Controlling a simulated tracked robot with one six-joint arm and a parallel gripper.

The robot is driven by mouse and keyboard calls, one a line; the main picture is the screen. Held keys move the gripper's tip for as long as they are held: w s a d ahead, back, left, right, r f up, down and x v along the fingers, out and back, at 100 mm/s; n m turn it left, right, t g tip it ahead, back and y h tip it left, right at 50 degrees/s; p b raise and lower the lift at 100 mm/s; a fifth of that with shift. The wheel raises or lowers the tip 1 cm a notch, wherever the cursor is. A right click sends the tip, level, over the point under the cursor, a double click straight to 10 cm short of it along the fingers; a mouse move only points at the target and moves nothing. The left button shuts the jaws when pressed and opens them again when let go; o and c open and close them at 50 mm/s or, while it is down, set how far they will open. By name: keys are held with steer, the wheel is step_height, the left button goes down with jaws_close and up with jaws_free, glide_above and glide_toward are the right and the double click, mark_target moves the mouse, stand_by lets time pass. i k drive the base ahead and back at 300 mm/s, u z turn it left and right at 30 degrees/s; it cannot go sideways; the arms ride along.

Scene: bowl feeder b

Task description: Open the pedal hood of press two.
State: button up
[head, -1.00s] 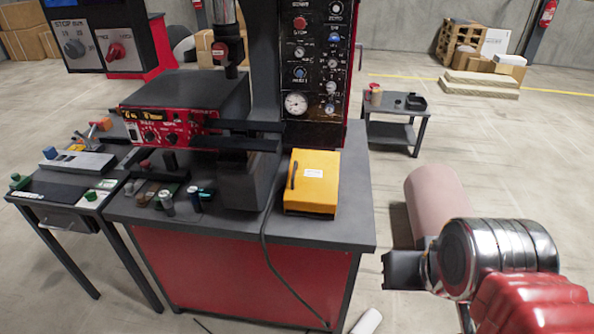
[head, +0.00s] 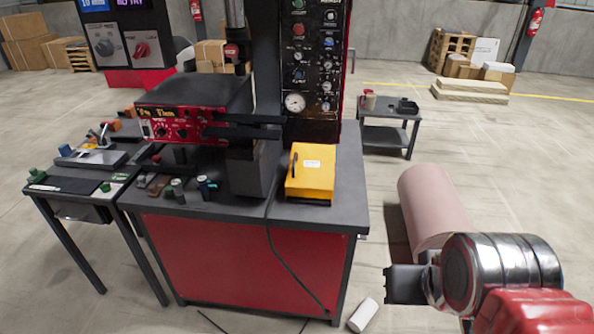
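A yellow box-shaped hood (head: 311,177) with a white label and a dark handle on its left side sits on the dark top of the press bench. It looks closed. The press (head: 262,120), with a dark column and a control panel of knobs and a gauge, stands behind and left of the hood. No number on the press is legible, and no pedal shows. My arm enters at the lower right. My gripper (head: 402,285) is a dark shape at its end, right of the bench and apart from the hood. Its fingers cannot be made out.
A side table (head: 75,190) with tools stands left. A pink cylinder (head: 432,205) lies on the floor near my arm. A white roll (head: 363,314) lies by the bench. A small dark table (head: 388,118) stands behind right. Open floor lies to the right.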

mark_target(311, 174)
steer(key=k, duration=0.7)
steer(key=u, duration=1.05)
steer(key=i, duration=1.5)
steer(key=u, duration=0.05)
